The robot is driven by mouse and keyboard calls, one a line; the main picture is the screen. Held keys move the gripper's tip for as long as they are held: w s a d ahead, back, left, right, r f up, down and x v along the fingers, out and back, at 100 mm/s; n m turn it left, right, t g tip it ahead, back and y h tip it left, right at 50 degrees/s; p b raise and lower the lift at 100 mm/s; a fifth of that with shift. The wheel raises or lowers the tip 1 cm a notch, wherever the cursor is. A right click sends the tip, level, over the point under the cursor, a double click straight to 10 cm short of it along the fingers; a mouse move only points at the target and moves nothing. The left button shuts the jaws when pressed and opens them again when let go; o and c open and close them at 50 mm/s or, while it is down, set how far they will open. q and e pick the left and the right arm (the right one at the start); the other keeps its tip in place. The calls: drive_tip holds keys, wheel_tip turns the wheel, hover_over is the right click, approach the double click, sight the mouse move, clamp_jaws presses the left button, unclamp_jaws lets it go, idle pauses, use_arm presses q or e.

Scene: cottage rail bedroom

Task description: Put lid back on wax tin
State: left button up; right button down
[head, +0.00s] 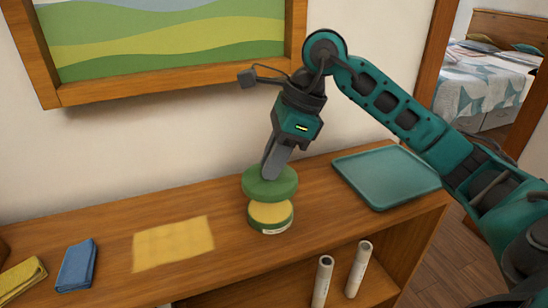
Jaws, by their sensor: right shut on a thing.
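The wax tin (270,223) stands on the wooden shelf top, with a green side, a pale label and yellow wax showing at its top. The round green lid (270,186) is above the tin, with yellow wax visible below its front edge. My right gripper (268,173) points down and is shut on the lid. Whether the lid touches the tin at the back is hard to tell. My left gripper is not in view.
A teal tray (386,176) lies to the right on the wooden shelf (330,205). A yellow cloth (173,243) lies flat left of the tin. Blue (76,265) and mustard (20,277) folded cloths lie farther left. Two white tubes (323,281) (359,269) stand below. A framed picture hangs behind.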

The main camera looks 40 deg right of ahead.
sight(279, 176)
idle(0.3)
wheel_tip(279, 176, down, 6)
drive_tip(key=b, duration=0.5)
drive_tip(key=shift+r, duration=0.25)
drive_tip(key=shift+f, duration=0.15)
drive_tip(key=shift+f+b, duration=0.1)
drive_tip(key=shift+b, duration=0.2)
idle(0.9)
drive_tip(key=shift+f+b, duration=0.45)
drive_tip(key=shift+b, duration=0.05)
idle(0.8)
drive_tip(key=c, duration=0.9)
unclamp_jaws()
